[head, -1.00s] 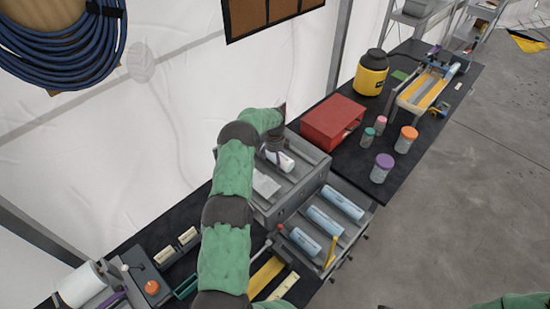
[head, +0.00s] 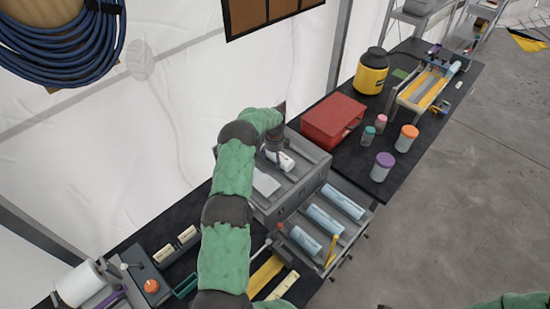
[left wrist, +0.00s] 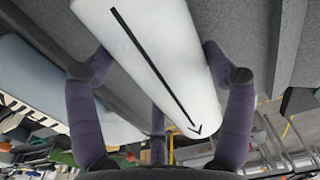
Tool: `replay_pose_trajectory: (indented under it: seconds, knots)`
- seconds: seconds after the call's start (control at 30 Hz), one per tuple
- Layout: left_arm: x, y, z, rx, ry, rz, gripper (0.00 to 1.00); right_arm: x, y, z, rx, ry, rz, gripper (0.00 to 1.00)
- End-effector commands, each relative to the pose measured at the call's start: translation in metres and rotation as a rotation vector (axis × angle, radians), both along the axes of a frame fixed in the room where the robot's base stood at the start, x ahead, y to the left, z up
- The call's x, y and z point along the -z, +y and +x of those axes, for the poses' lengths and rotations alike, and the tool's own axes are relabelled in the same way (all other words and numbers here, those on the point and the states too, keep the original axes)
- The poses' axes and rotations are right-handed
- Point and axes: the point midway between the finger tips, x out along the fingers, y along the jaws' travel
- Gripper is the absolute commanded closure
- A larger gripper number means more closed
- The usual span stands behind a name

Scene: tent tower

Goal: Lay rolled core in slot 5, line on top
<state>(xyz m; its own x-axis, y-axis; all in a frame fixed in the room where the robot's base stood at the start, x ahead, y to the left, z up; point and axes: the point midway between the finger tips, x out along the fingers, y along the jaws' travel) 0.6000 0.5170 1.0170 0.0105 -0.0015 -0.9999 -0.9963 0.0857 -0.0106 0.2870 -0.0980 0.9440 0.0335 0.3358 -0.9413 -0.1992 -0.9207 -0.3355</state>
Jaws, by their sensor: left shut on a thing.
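A white rolled core (head: 287,162) is at the upper tier of the grey slotted rack (head: 290,200) in the head view. My left gripper (head: 274,146) is shut on it, and the arm hides part of it. In the left wrist view the fingers (left wrist: 156,60) straddle the core (left wrist: 150,50), whose black line with an arrow tip faces the camera. Grey slot walls show close beside it. I cannot tell whether the core touches the slot floor, nor read the slot numbers. My right gripper is out of view.
Several light blue rolls (head: 325,218) lie in the lower tier; a pale blue roll (left wrist: 30,85) is left of the held core. A red box (head: 332,121), lidded jars (head: 382,166) and a yellow canister (head: 371,72) stand behind on the black table.

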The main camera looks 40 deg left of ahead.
Motion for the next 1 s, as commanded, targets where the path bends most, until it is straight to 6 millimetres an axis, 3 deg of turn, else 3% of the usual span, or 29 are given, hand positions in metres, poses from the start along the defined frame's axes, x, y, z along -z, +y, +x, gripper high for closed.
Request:
replay_pose_trajectory:
  seconds: [0.7,0.73,0.77,0.8,1.0]
  knots:
    - [0.0038,0.0006,0.0009,0.000,-0.003,0.002,0.71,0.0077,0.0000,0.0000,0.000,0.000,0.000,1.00]
    - [0.0036,0.0006,0.0009,0.000,-0.002,0.002,0.13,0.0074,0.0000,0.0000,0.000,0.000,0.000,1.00]
    - [0.0035,0.0006,0.0008,0.000,-0.002,0.002,0.05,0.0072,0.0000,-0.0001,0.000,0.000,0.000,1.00]
    - [0.0035,0.0005,0.0008,0.000,-0.002,0.002,0.00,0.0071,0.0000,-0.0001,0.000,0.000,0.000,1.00]
    - [0.0041,0.0003,0.0005,0.000,-0.001,0.001,0.00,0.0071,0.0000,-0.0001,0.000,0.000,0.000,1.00]
